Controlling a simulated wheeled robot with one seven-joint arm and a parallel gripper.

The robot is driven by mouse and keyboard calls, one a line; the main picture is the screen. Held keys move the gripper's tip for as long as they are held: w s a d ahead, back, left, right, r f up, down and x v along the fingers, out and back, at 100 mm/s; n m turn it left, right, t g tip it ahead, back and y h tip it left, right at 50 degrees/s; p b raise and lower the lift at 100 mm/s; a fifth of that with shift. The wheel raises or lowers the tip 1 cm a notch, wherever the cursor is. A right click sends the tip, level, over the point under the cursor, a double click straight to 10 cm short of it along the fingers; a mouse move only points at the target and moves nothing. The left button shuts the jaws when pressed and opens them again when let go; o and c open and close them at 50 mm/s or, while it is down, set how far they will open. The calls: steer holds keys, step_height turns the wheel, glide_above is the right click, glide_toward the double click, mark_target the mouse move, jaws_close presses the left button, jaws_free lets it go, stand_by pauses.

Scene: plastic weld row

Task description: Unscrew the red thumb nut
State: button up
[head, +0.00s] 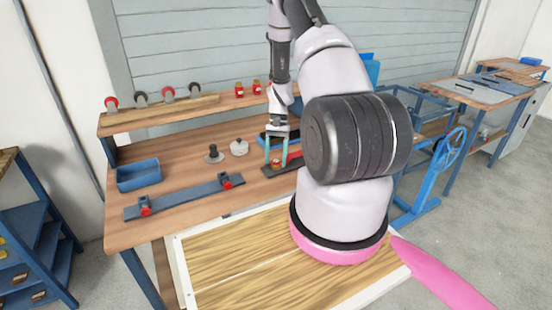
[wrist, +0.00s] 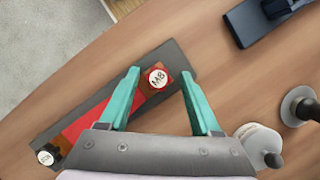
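The red thumb nut (wrist: 155,84) has a white cap marked M8 and sits at one end of a dark plate (wrist: 182,65) with a red strip (wrist: 88,118). My gripper (wrist: 160,74) is open, its two teal fingers on either side of the nut with a gap showing on each side. A black nut with a white cap (wrist: 48,155) is at the plate's other end. In the head view my gripper (head: 276,152) points down over the red nut (head: 276,163) on the bench; the arm hides part of the plate.
A white lidded pot (head: 239,147) and a dark knobbed piece (head: 214,154) stand left of the plate. A blue bin (head: 138,176) and a blue-grey rail with red clamps (head: 185,196) lie farther left. A raised shelf (head: 160,112) runs behind.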

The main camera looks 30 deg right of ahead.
steer(key=m, duration=0.2)
steer(key=m+t+y, duration=0.1)
steer(key=m, duration=0.2)
steer(key=shift+s+d+t, duration=0.2)
steer(key=shift+t, duration=0.1)
steer(key=m+t, duration=0.1)
steer(key=m, duration=0.1)
steer(key=m+t, duration=0.1)
steer(key=m, duration=0.2)
steer(key=shift+s+y, duration=0.15)
steer(key=shift+y, duration=0.25)
steer(key=m, duration=0.2)
steer(key=m+t, duration=0.1)
steer(key=m, duration=0.1)
steer(key=shift+s+m+t, duration=0.15)
steer(key=shift+m+t, duration=0.15)
steer(key=m, duration=0.2)
steer(key=m+t+h, duration=0.1)
steer(key=m, duration=0.1)
steer(key=shift+m+t, duration=0.3)
steer(key=shift+m, duration=0.1)
steer(key=shift+a, duration=0.1)
